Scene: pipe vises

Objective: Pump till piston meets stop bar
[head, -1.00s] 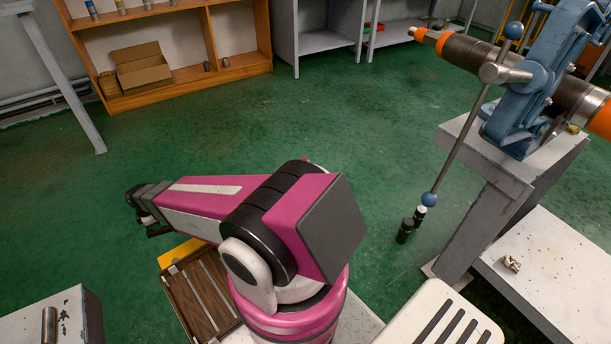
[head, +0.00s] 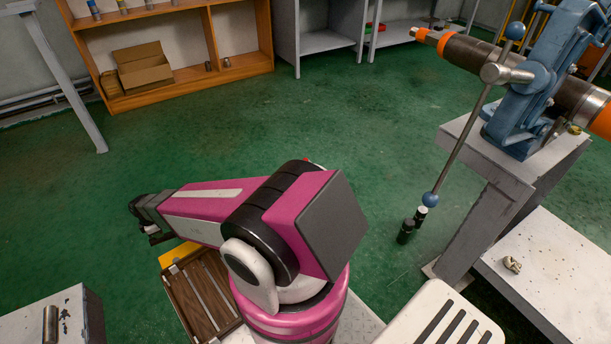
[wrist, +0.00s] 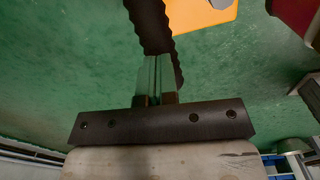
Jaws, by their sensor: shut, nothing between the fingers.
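I cannot make out a pump, a piston or a stop bar in either view.
The vise stands on a grey bench (head: 497,195). Two small dark cylinders (head: 406,232) are by the bench leg. A wooden shelf (head: 185,85) with a cardboard box (head: 145,66) is at the back left. A grey block (head: 72,312) is at lower left. The middle floor is clear.

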